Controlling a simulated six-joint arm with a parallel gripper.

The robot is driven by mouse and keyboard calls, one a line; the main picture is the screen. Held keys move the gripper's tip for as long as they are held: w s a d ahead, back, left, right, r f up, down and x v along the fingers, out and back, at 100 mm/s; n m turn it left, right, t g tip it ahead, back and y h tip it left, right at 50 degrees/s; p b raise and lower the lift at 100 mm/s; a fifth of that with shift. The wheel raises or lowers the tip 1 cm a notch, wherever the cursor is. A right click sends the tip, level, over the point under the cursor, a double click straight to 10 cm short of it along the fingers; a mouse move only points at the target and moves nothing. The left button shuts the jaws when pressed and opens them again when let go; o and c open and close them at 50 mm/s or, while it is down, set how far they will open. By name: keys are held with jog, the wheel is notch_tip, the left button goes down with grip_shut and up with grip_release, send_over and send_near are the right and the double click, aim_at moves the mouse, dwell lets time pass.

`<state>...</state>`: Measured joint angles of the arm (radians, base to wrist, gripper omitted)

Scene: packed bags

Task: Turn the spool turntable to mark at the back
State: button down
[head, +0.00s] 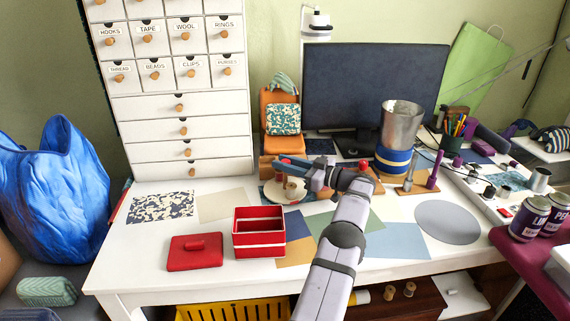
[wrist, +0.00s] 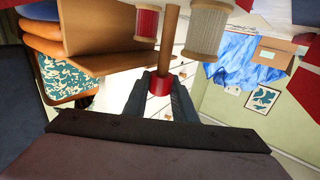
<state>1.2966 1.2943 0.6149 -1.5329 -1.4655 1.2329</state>
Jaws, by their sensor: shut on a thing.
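The spool turntable (head: 271,197) is a pale round disc at the back of the white table, left of my gripper. A wooden peg (wrist: 169,40) with a red cap (wrist: 159,84) rises among its spools. A red spool (wrist: 146,22) and a pale grey spool (wrist: 208,32) show beside the peg in the wrist view. My gripper (wrist: 160,87) is shut on the red cap, one finger on each side. In the head view my gripper (head: 293,166) reaches over the turntable and partly hides it. I cannot make out the mark.
An orange bag (head: 268,108) stands just behind the turntable. A red open box (head: 259,243) and its red lid (head: 196,252) lie in front. A metal can on a blue base (head: 394,160) stands to the right.

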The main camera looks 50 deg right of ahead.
jog(key=c, duration=1.5)
grip_release()
jog(key=shift+r, duration=0.2)
jog(key=shift+o, duration=0.2)
jog(key=shift+f, duration=0.1)
jog(key=s+d, duration=0.1)
jog(key=s, duration=0.6)
jog(key=shift+s+d, duration=0.1)
